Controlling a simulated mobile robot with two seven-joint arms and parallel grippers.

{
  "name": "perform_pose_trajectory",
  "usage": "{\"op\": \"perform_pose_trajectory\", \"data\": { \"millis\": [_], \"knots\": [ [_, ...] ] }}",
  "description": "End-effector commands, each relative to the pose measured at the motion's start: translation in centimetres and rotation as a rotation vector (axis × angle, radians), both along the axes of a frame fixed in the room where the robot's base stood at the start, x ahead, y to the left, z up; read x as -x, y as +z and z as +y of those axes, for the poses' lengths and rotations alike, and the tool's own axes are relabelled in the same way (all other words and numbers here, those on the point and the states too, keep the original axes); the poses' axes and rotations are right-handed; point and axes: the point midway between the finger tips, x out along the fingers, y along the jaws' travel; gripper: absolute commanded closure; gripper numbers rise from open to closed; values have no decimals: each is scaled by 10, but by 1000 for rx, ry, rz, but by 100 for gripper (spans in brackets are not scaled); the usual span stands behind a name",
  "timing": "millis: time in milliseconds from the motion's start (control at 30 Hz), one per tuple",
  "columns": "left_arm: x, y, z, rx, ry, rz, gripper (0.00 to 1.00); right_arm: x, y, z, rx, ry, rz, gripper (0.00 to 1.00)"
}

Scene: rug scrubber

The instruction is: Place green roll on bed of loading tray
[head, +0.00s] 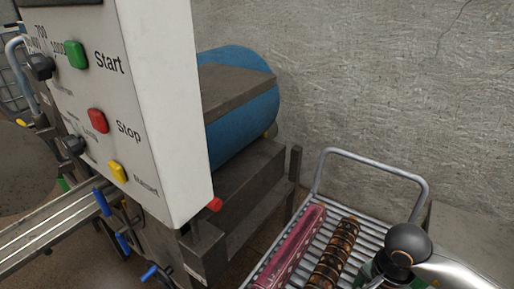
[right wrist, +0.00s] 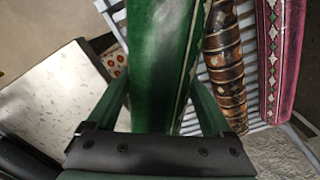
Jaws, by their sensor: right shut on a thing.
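The green roll (right wrist: 163,50) has a pale patterned edge and lies between the two fingers of my right gripper (right wrist: 160,88) in the right wrist view. The gripper is shut on it. The roll is over or beside the slatted cart; whether it touches the slats I cannot tell. In the head view my right arm covers this area at the lower right, and the roll is mostly hidden. A slatted metal bed (head: 58,226), which looks like the loading tray, extends from the machine at the lower left, with nothing on its visible part. My left gripper is not in view.
The cart (head: 372,160) with a tubular handle holds a pink roll (head: 291,248) and a brown patterned roll (head: 334,253). The control panel (head: 140,110) and a blue drum (head: 240,122) stand between cart and slatted bed. A concrete wall (head: 380,75) closes the back.

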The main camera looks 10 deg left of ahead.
Motion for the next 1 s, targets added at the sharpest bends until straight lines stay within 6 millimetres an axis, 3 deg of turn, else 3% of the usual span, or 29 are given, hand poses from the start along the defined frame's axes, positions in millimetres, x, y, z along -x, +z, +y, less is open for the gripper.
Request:
{"op": "perform_pose_trajectory", "data": {
  "millis": [600,1000],
  "knots": [
    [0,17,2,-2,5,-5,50,1,1,-14,1,813,-9,100],
    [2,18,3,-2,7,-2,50,2,-1,-17,3,972,-9,100]
  ]
}}
